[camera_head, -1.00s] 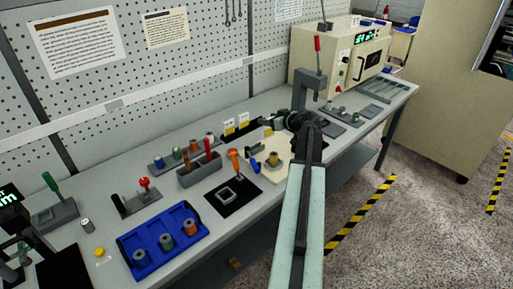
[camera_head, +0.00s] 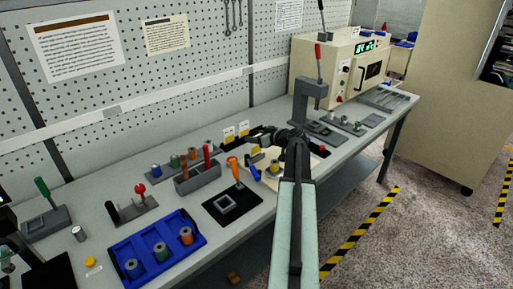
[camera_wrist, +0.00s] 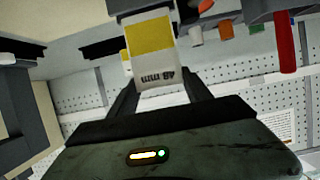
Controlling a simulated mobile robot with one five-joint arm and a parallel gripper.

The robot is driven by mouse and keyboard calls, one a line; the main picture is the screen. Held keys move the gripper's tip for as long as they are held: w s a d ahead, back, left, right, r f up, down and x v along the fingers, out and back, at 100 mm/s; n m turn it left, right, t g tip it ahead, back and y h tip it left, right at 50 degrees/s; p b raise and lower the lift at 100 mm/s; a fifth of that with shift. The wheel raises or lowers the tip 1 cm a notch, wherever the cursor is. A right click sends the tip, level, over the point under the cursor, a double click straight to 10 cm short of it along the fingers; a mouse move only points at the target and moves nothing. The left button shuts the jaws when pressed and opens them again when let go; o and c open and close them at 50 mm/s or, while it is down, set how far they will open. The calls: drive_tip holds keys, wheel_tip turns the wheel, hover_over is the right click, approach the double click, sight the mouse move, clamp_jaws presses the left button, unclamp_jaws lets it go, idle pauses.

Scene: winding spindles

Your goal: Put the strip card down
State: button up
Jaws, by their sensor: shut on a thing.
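A strip card (camera_wrist: 150,42), white with a yellow block and an upside-down "48 mm" print, stands between the fingers of my gripper (camera_wrist: 158,88) in the wrist view. My gripper is shut on it. In the head view my gripper (camera_head: 262,136) is above the back part of the bench, left of the grey press. The held card is hard to make out there. Two similar yellow-and-white cards (camera_head: 229,134) stand at the back of the bench by the pegboard, left of my gripper.
A blue tray (camera_head: 120,259) with several spools lies at the front left of the bench. A grey tool block (camera_head: 198,179) and a black mat (camera_head: 215,213) are nearer. The grey press (camera_head: 312,91) stands right of my arm, with a cream oven (camera_head: 340,62) behind.

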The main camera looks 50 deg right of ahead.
sight(256, 154)
wheel_tip(256, 154, down, 3)
drive_tip(key=shift+f+b, duration=0.2)
drive_tip(key=shift+b, duration=0.9)
drive_tip(key=shift+r, duration=0.25)
drive_tip(key=shift+f, duration=0.2)
drive_tip(key=o, duration=1.3)
drive_tip(key=shift+r, duration=0.1)
drive_tip(key=shift+s+r+p, duration=0.2)
drive_tip(key=shift+r+p, duration=0.1)
drive_tip(key=shift+p, duration=0.15)
drive_tip(key=p+v, duration=0.4)
drive_tip(key=v, duration=0.6)
drive_tip(key=shift+s+a+r, duration=0.1)
drive_tip(key=shift+s, duration=0.65)
